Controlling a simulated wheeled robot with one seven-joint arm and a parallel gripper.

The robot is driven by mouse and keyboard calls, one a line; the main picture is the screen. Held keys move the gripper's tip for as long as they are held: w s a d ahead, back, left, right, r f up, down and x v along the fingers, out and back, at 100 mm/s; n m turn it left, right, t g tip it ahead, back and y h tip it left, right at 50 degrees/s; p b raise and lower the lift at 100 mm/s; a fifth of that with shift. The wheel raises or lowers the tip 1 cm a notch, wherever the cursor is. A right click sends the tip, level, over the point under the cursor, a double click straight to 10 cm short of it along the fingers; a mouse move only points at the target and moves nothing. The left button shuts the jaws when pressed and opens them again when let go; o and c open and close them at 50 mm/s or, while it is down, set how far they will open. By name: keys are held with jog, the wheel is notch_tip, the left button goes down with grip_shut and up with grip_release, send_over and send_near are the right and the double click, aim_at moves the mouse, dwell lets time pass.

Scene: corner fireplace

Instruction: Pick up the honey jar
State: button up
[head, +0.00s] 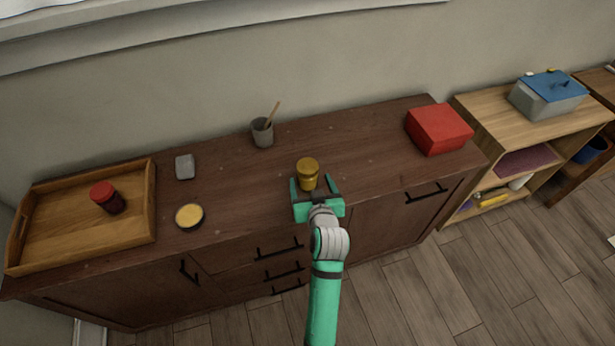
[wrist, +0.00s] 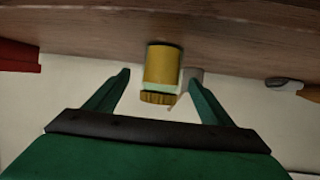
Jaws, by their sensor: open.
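The honey jar (head: 308,172) is a small amber-yellow jar with a golden lid. It stands upright on the dark wooden cabinet, near the middle of the top. My gripper (head: 316,186) is open at the cabinet's front side, with its green fingers pointing at the jar. In the wrist view, the honey jar (wrist: 162,72) shows upside down, between and just beyond the fingertips of my gripper (wrist: 158,78). There is a visible gap on each side, and no finger appears to touch it.
A grey cup with a stick (head: 262,132) stands behind the jar to the left. A red box (head: 438,129) is at the right end. At left are a round yellow-topped tin (head: 189,216), a grey block (head: 185,167) and a wooden tray (head: 60,256) holding a dark red-lidded jar (head: 108,198).

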jog(key=x, duration=0.5)
jog(key=shift+a, duration=0.15)
jog(key=shift+r, duration=0.1)
jog(key=c, duration=1.4)
